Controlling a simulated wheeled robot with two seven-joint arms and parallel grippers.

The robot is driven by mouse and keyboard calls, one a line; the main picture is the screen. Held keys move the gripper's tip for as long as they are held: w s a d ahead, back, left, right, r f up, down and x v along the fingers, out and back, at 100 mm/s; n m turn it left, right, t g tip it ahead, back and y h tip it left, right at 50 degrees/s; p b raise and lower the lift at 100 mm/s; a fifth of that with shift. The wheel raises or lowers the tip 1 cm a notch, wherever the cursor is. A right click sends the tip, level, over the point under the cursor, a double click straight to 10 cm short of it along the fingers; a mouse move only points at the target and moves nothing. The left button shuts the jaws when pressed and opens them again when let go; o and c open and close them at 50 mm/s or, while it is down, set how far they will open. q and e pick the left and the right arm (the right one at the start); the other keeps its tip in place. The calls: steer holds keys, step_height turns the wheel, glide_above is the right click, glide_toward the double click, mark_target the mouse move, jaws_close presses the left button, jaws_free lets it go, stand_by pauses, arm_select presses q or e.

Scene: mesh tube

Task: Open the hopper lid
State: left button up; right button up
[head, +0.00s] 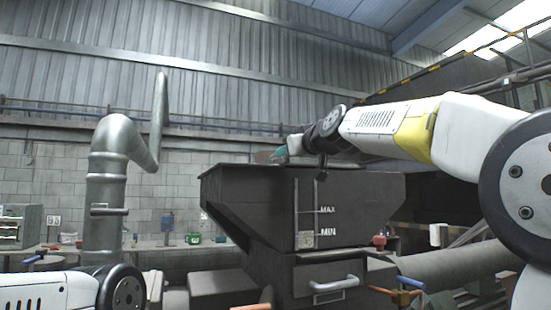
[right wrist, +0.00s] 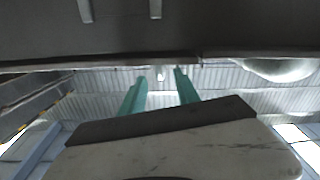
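The dark hopper (head: 250,195) stands in the centre of the head view, with a MAX/MIN level strip on its front. Its top is seen edge-on, and the lid lies low, with no raised panel visible. My right arm reaches in from the right, above the hopper. My right gripper (head: 283,152) is at the hopper's top edge. In the right wrist view its teal fingers (right wrist: 160,76) stand apart with nothing clearly between them. A dark surface (right wrist: 230,30) with two pale bars spans the top of that view; I cannot tell if it is the lid. My left gripper is out of view.
A metal pipe (head: 105,190) rises left of the hopper. A pale handle (head: 334,286) and a blue-ended lever (head: 411,283) sit on the lower front. A red knob (head: 379,241) is at its right. A bench with small items runs behind. Space above the hopper's left is clear.

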steer(key=x, duration=0.8)
jaws_close()
stand_by(1.4)
